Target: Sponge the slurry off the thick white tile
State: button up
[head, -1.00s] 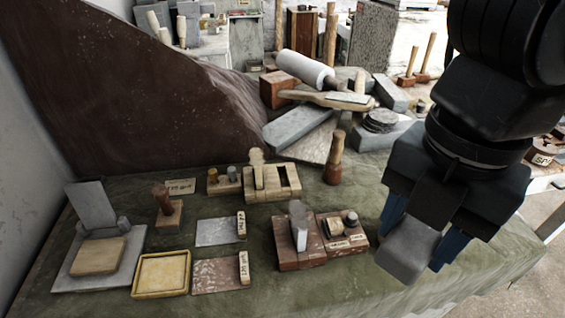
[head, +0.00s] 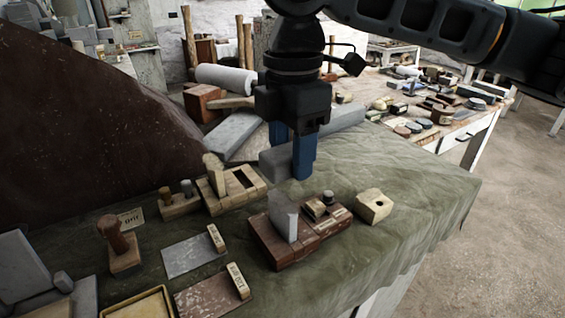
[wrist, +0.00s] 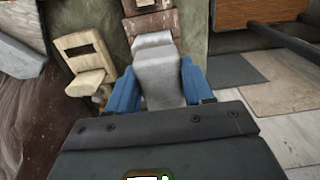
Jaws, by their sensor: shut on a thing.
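My gripper (head: 292,166) is shut on a pale grey block (head: 271,164), its blue fingers either side of it, above the green cloth. The block also shows between the fingers in the wrist view (wrist: 157,72). A grey tile with whitish marks (head: 194,255) and a reddish tile with white smears (head: 203,298) lie at the lower left, each with a small labelled block on it. I cannot tell which piece is the thick white tile. A cream block with a hole (head: 374,207) lies on the cloth, right of the gripper; I cannot tell whether it is a sponge.
A brown stand (head: 268,248) with an upright grey slab (head: 284,215) stands in front of the gripper. A pale wooden holder (head: 225,200) and a stamp-like tool (head: 118,243) are to the left. Stone slabs (head: 231,135) lie behind. The cloth at right is clear.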

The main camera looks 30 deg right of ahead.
jog(key=shift+f+b, duration=2.3)
jog(key=shift+f, duration=0.15)
jog(key=shift+d+f+b, duration=0.15)
jog(key=shift+f+b, duration=0.2)
jog(key=shift+f, duration=0.6)
jog(key=shift+f, duration=0.35)
jog(key=shift+d+r, duration=0.1)
jog(key=shift+d, duration=0.05)
jog(key=shift+d+p, duration=0.45)
jog(key=shift+d, duration=0.45)
jog(key=shift+a+p, duration=0.8)
jog(key=shift+a, duration=1.3)
jog(key=shift+d, duration=2.15)
